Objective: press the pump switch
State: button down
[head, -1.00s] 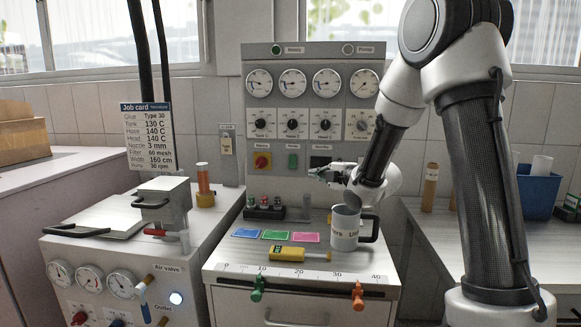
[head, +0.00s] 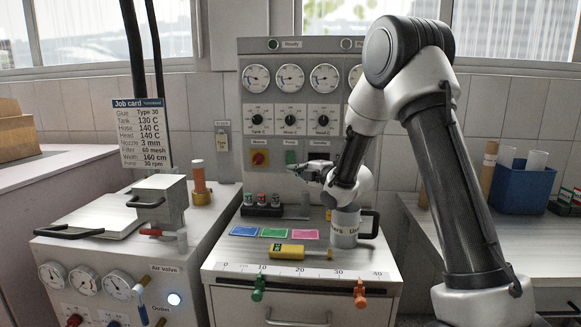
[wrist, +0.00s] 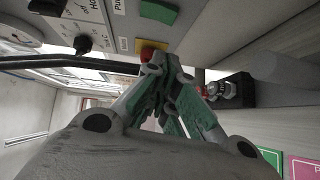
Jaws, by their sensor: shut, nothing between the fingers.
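The pump switch (head: 291,157) is a small green block on the grey control panel, right of the red-and-yellow mains switch (head: 259,158). In the wrist view the green switch (wrist: 158,12) shows at the top, with a partly cut-off label beside it, and the red-and-yellow switch (wrist: 152,48) lies behind the fingertips. My gripper (head: 303,170) is shut and empty, its green-grey fingers pointing left, just below and right of the green switch in the head view. Its closed fingers fill the middle of the wrist view (wrist: 168,68). I cannot tell the gap between fingertips and panel.
Below my wrist a white mug (head: 344,228) stands on the cabinet top (head: 225,262). Coloured cards (head: 274,233), a yellow tool (head: 290,251) and a black rack (head: 262,208) with small bottles are there too. The tank unit (head: 158,205) stands left.

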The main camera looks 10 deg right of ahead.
aim_at(290, 158)
jog(key=w, duration=0.7)
jog(key=shift+w+a+f, duration=0.3)
jog(key=shift+f, duration=0.1)
jog(key=shift+w+d+f, duration=0.1)
jog(key=shift+w+f, duration=0.1)
jog(key=shift+w, duration=0.1)
